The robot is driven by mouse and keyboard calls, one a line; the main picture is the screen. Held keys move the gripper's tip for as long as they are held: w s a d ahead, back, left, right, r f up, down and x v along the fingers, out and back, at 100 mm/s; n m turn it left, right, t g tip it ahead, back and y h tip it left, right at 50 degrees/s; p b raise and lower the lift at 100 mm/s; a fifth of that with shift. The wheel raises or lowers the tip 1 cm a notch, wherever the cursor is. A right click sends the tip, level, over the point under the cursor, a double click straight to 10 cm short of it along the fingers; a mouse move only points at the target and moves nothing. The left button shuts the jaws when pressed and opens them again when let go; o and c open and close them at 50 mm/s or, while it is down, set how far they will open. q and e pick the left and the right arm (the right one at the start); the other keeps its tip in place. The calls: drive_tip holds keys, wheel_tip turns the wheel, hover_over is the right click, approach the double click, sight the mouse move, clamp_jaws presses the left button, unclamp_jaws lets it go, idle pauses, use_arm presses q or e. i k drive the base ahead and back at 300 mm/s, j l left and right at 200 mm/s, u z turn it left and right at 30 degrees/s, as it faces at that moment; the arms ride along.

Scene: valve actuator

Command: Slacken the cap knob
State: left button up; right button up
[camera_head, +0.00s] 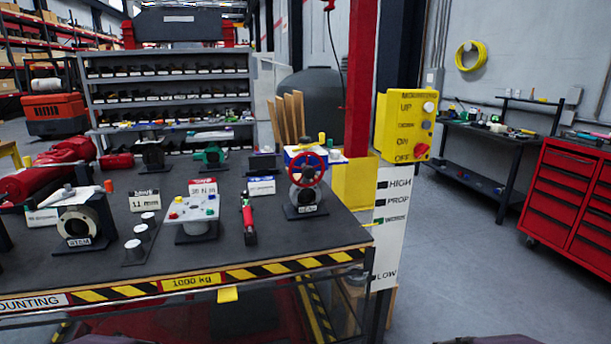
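A valve with a red handwheel (306,169) stands on a dark plate near the right end of the workbench. A small yellow knob (322,138) shows above the handwheel. A second valve body (80,226), round and pale, stands at the left with a white lever-like part (68,192) on top. Several white round caps (140,232) stand on a dark strip beside it. A light plate with coloured knobs (192,208) is between the two valves. I cannot tell from this view which part is the cap knob. Neither gripper is in view.
The workbench (250,254) has a striped front edge. A red-handled tool (248,218) lies left of the handwheel valve. A yellow control box (405,125) on a white labelled post (388,225) stands at the bench's right end. Open floor (470,270) lies right, before a red tool cabinet (575,200).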

sight(304, 140)
drive_tip(key=i+u, duration=0.5)
drive_tip(key=i+l+u, duration=0.25)
drive_tip(key=u, duration=0.25)
